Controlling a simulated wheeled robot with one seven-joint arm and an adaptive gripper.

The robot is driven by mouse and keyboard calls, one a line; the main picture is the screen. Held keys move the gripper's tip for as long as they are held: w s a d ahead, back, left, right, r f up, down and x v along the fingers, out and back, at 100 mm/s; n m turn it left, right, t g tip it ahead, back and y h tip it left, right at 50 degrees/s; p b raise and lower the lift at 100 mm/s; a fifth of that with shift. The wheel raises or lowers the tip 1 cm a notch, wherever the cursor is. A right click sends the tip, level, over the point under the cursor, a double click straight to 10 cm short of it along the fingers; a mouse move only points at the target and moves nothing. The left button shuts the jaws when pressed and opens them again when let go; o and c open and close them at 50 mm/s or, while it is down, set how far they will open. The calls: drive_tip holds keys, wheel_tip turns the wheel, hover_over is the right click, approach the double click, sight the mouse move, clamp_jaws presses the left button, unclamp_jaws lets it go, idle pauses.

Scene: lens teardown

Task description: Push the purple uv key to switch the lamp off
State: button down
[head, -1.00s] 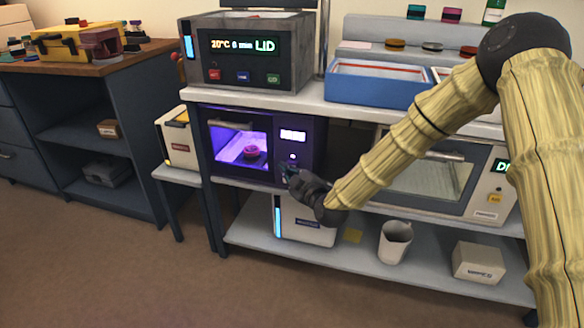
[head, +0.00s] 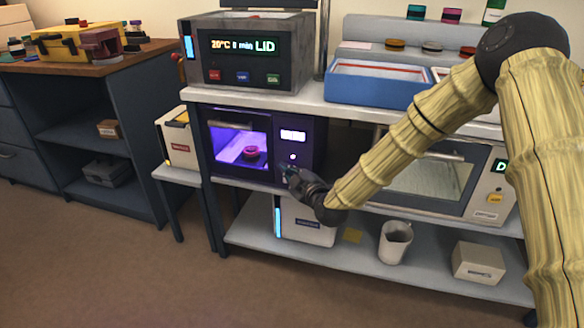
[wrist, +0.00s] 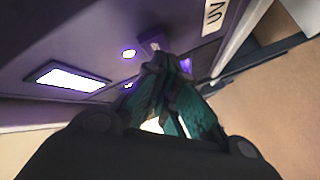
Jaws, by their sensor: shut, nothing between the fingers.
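The UV lamp box (head: 316,140) stands on the middle shelf, its chamber (head: 240,147) glowing violet around a small dark red round object (head: 250,153). Its front panel has a lit white display (head: 293,135) and a small glowing round light (head: 293,157) below. My gripper (head: 288,172) is shut and empty, its tips at the panel just under that light. In the wrist view the shut fingers (wrist: 160,62) reach the panel. A purple lit patch (wrist: 186,65), probably the uv key, shows partly behind them. I cannot tell whether the tips touch it.
A "UV" label (wrist: 213,15) shows on the panel. A grey box with a "LID" display (head: 250,55) stands above. Another oven-like box (head: 485,180) is to the right. A white box (head: 308,222) and a mug (head: 395,242) stand on the shelf below.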

drive_tip(key=shift+w, duration=0.3)
drive_tip(key=shift+s, duration=0.15)
drive_tip(key=shift+s+p, duration=0.3)
drive_tip(key=shift+s, duration=0.05)
drive_tip(key=shift+a, duration=0.1)
drive_tip(key=s, duration=0.2)
drive_tip(key=s+a+p, duration=0.1)
drive_tip(key=s, duration=0.2)
drive_tip(key=shift+s+a, duration=0.3)
drive_tip(key=shift+a, duration=0.1)
idle(0.4)
